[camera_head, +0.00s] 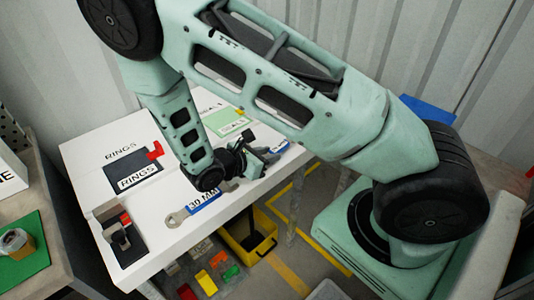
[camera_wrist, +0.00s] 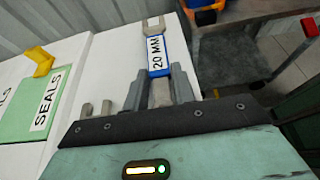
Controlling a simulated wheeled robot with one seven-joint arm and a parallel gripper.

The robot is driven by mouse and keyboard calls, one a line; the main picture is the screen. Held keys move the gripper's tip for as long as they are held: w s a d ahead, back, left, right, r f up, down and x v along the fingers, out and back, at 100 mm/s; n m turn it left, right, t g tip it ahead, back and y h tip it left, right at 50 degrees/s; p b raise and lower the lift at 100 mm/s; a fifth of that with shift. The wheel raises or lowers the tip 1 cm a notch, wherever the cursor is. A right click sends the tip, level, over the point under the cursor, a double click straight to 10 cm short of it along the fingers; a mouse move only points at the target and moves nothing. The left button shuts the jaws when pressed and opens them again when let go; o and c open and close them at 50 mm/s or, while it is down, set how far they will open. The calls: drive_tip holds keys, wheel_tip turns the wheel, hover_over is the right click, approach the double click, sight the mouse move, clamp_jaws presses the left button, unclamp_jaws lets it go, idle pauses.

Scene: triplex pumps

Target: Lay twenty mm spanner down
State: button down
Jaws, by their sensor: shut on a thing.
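The twenty mm spanner has a blue-edged white label reading "20 MM" (camera_wrist: 157,54) in the wrist view. Its grey shank (camera_wrist: 160,94) runs between my gripper's fingers (camera_wrist: 158,86), which are shut on it. In the head view my gripper (camera_head: 262,157) is over the front right part of the white table (camera_head: 178,236), and the spanner's blue label (camera_head: 279,147) shows just right of it. The spanner's near end is hidden by my gripper. Whether the spanner touches the table top cannot be told.
A spanner labelled "30 MM" (camera_head: 204,203) lies at the table's front edge. A dark RINGS panel (camera_head: 133,177), a green SEALS mat (camera_wrist: 42,112) and a black-and-red fixture (camera_head: 121,237) are also on the table. A yellow bin (camera_head: 247,236) stands below the front edge.

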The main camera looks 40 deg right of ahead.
drive_tip(key=shift+f, duration=0.45)
drive_tip(key=shift+f+b, duration=0.1)
drive_tip(key=shift+b, duration=0.2)
